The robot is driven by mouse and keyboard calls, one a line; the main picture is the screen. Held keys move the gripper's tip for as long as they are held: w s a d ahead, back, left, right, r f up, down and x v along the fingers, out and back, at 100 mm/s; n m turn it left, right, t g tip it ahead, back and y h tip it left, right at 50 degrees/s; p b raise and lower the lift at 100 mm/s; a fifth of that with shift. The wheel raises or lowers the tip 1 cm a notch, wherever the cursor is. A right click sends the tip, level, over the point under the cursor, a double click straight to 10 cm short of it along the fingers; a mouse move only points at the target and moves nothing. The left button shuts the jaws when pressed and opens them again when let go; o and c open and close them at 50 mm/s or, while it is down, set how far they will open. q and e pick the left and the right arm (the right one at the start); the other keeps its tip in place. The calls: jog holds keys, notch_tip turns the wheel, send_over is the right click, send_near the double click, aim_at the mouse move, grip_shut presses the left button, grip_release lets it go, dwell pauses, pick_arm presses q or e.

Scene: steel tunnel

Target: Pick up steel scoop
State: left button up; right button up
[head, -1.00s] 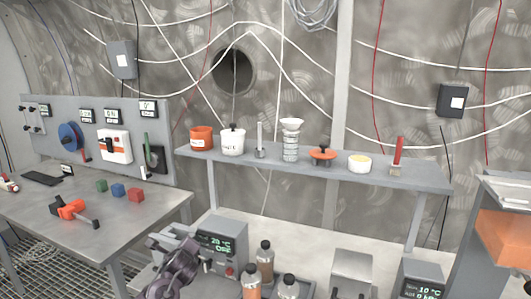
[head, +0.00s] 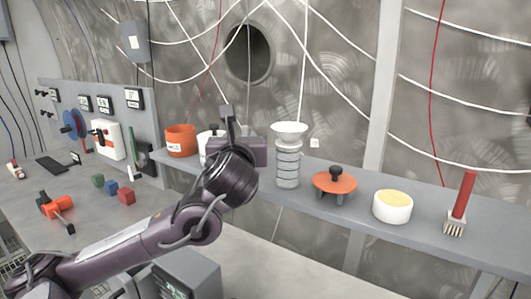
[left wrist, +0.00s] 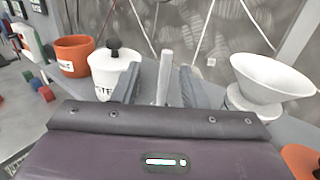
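The steel scoop (left wrist: 166,72) shows in the left wrist view as an upright grey metal handle on the shelf, between the white lidded jar and the white funnel. Its lower end is hidden behind my gripper's body. My left gripper (left wrist: 158,88) is open, with one finger on each side of the handle and a visible gap to each. In the head view my left gripper (head: 240,148) is in front of the shelf and hides the scoop. My right gripper is in neither view.
On the shelf (head: 420,215) stand an orange pot (head: 181,140), the white jar (left wrist: 113,72), the funnel (head: 289,130) on a ribbed glass stack, an orange-topped item (head: 335,184), a white bowl (head: 392,206) and a red-handled brush (head: 462,200). A workbench (head: 95,225) is at left.

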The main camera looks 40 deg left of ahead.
aim_at(245, 133)
pick_arm(q)
jog(key=p+x, duration=0.1)
jog(key=x, duration=0.1)
jog(key=p+x, duration=0.1)
jog(key=x, duration=0.1)
jog(key=p+x, duration=0.1)
jog(key=x, duration=0.1)
jog(key=shift+w+d+p, duration=0.1)
jog(key=shift+w+p, duration=0.3)
jog(key=shift+w, duration=0.2)
jog(key=shift+w+a+f, duration=0.15)
jog(key=shift+w+a, duration=0.1)
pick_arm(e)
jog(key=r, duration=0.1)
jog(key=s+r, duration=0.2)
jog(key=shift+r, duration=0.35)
pick_arm(q)
jog(key=shift+s, duration=0.1)
jog(key=shift+c, duration=0.3)
grip_shut()
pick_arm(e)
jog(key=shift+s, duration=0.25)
